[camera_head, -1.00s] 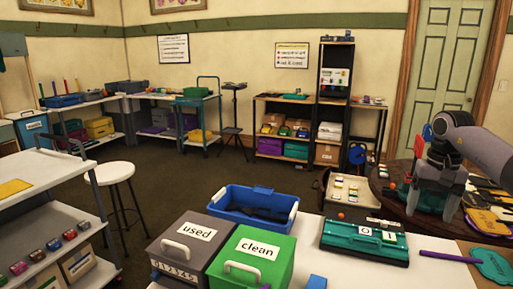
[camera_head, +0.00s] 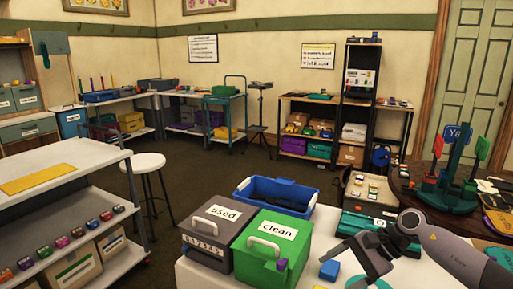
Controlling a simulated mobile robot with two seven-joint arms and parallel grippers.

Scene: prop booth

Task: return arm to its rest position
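My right arm comes in from the right at the lower edge, over the white table. Its gripper (camera_head: 358,268) hangs above the tabletop, right of a small blue block (camera_head: 329,270). Its fingers look spread apart, with nothing seen between them. The lower finger is partly cut off by the picture's bottom edge. My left arm and gripper are not in view.
A grey "used" box (camera_head: 211,257) and a green "clean" box (camera_head: 266,255) stand left of the gripper. A blue bin (camera_head: 262,199) and a teal case (camera_head: 352,225) are behind. A round table (camera_head: 410,190) with a coloured sign stand (camera_head: 455,175) is at right.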

